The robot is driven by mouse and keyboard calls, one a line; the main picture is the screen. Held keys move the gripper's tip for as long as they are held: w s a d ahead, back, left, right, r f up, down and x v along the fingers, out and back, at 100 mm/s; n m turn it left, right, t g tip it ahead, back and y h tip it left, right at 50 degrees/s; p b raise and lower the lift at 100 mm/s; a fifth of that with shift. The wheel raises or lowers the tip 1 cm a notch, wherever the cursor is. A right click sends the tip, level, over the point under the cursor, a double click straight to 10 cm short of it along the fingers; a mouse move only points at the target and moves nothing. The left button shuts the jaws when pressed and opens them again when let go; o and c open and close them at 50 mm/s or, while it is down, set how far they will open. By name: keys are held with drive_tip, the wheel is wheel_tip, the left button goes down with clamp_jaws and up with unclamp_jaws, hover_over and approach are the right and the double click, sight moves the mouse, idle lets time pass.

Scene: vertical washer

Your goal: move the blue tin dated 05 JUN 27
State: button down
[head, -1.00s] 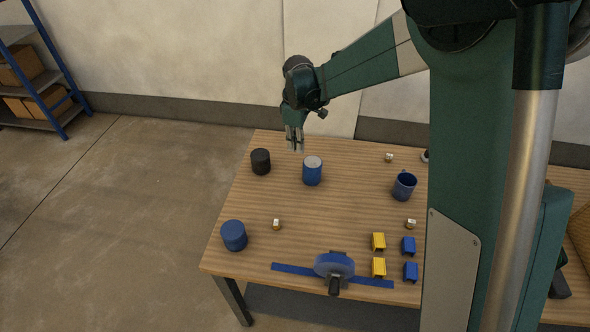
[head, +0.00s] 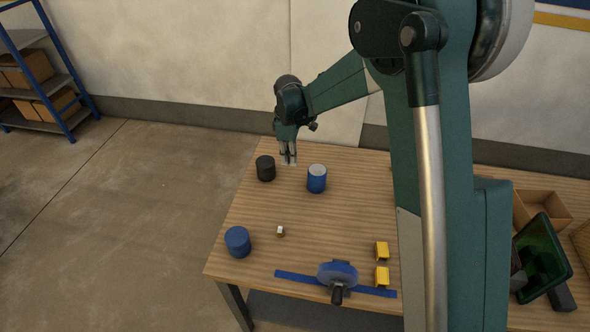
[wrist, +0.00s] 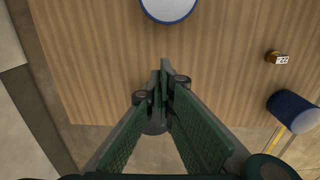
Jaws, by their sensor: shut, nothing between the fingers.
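Two blue tins stand on the table, and no date can be read on either. One has a pale grey lid (head: 317,180) and stands right of and nearer than my gripper (head: 288,161). Its pale top is cut by the upper edge of the wrist view (wrist: 170,6). The other is all blue on top (head: 237,241) and stands at the table's front left. It appears to be the tin at the right of the wrist view (wrist: 290,106), with a pale patch on it. My gripper is shut and empty above the table's far left part, apart from both tins.
A black tin (head: 265,168) stands just left of and below my gripper. A small brass piece (head: 280,231) lies between the tins. A blue round-topped device (head: 337,274) and two yellow blocks (head: 382,251) are at the front. A cardboard box (head: 540,208) is at the right.

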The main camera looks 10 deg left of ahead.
sight(290, 181)
wheel_tip(290, 181, down, 10)
drive_tip(key=shift+f+b, duration=0.1)
drive_tip(key=shift+b, duration=0.5)
drive_tip(key=shift+d+r, duration=0.25)
drive_tip(key=shift+d, duration=1.75)
drive_tip(key=d+b, duration=0.3)
drive_tip(key=d, duration=1.7)
drive_tip(key=shift+d, duration=0.25)
drive_tip(key=shift+a, duration=0.15)
